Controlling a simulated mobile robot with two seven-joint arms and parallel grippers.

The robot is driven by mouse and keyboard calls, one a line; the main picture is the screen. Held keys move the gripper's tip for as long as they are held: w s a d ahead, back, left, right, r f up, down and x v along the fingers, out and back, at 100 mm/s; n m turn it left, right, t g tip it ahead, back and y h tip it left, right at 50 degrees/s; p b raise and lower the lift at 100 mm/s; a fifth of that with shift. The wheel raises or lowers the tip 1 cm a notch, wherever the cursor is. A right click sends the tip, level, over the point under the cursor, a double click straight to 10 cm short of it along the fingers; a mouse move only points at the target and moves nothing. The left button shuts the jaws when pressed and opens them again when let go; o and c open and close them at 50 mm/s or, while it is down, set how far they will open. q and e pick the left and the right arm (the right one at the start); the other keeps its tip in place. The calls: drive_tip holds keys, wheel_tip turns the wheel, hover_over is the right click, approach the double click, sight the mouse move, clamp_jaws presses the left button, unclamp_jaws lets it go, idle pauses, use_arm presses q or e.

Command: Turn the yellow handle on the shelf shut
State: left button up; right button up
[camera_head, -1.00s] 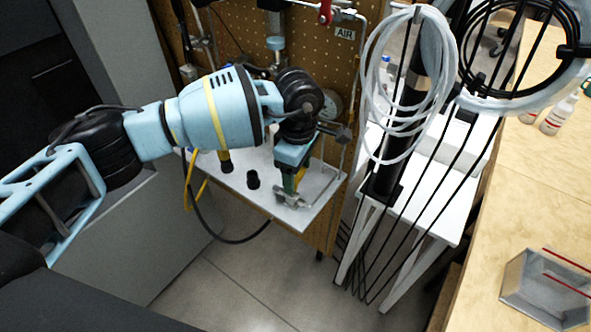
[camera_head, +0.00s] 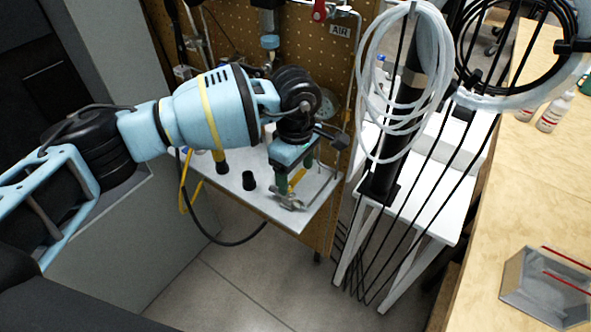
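The yellow handle (camera_head: 299,176) is on a small metal valve fitting (camera_head: 289,203) near the front right of the white shelf (camera_head: 225,190). It is partly hidden by my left gripper (camera_head: 284,183), which points down right beside it. A dark green finger stands close to the handle's left side. I cannot tell whether it touches the handle or whether the fingers are open or shut. My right gripper is not in view.
A small black cup (camera_head: 249,181) and a yellow-and-black part (camera_head: 220,161) are left of the gripper on the shelf. A pegboard (camera_head: 335,55) rises behind. Coiled white tubing (camera_head: 405,140) hangs to the right. A wooden bench (camera_head: 530,200) is far right.

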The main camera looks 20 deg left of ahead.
sight(296, 179)
use_arm(q)
drive_tip(key=o, duration=0.3)
wheel_tip(296, 179, up, 8)
idle(0.6)
drive_tip(key=shift+f, duration=0.1)
idle(1.0)
